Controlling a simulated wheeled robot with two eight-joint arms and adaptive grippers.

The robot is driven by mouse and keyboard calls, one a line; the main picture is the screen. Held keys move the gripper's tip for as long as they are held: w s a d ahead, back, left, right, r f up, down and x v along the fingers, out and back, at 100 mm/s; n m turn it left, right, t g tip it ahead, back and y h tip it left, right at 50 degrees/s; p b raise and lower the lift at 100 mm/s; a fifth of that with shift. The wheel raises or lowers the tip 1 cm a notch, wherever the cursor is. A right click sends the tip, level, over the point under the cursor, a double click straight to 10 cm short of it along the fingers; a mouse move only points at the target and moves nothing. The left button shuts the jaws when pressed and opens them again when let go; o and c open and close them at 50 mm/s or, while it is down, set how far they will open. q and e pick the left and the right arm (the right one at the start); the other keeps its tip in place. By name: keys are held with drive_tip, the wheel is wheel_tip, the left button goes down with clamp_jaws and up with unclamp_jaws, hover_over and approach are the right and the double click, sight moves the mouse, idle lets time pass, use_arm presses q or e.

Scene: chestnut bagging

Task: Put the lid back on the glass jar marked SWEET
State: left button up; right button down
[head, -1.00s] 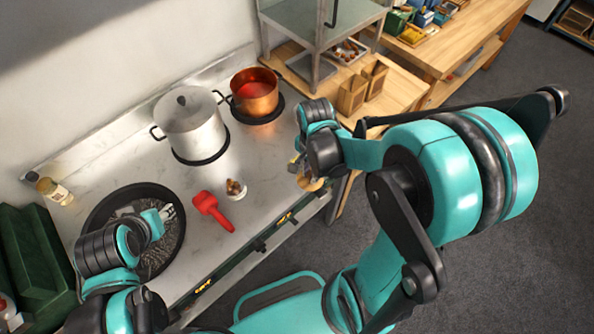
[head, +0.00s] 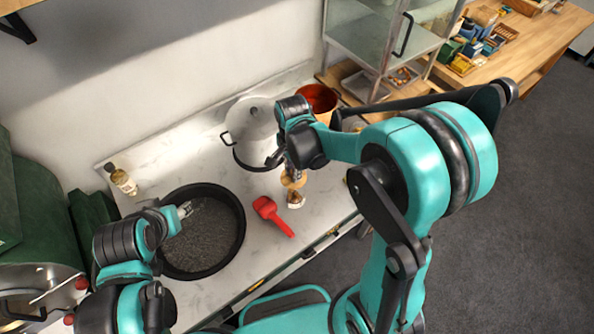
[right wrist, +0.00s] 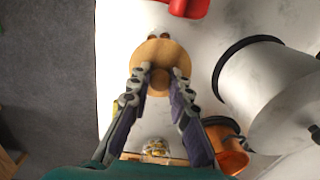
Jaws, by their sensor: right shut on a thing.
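My right gripper (head: 290,170) is shut on a round, light-wooden lid (head: 292,180). The lid shows in the right wrist view (right wrist: 153,84) with its knob between the two fingers (right wrist: 160,76). Just below the lid in the head view is a small glass jar (head: 295,201) with brown contents; no marking on it can be read. In the right wrist view the lid hides most of the jar, and only brown bits show past its edge. Whether lid and jar touch, I cannot tell. My left gripper (head: 185,209) is over the dark pan, its opening unclear.
A red scoop (head: 271,216) lies left of the jar. The dark round pan (head: 240,225) is further left. A steel pot (head: 247,120) and a copper pot (head: 318,97) stand behind. A bottle (head: 122,180) is at the back left. Bare counter lies between pan and steel pot.

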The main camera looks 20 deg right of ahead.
drive_tip(key=shift+d+f+b, duration=0.1)
drive_tip(key=shift+f+b, duration=0.35)
drive_tip(key=shift+f, duration=0.35)
drive_tip(key=shift+f+b, duration=1.75)
drive_tip(key=shift+f, duration=0.45)
drive_tip(key=shift+f+b, duration=0.15)
drive_tip(key=shift+b, duration=0.35)
drive_tip(key=c, duration=1.3)
unclamp_jaws()
drive_tip(key=o, duration=0.4)
drive_tip(key=shift+o, duration=0.2)
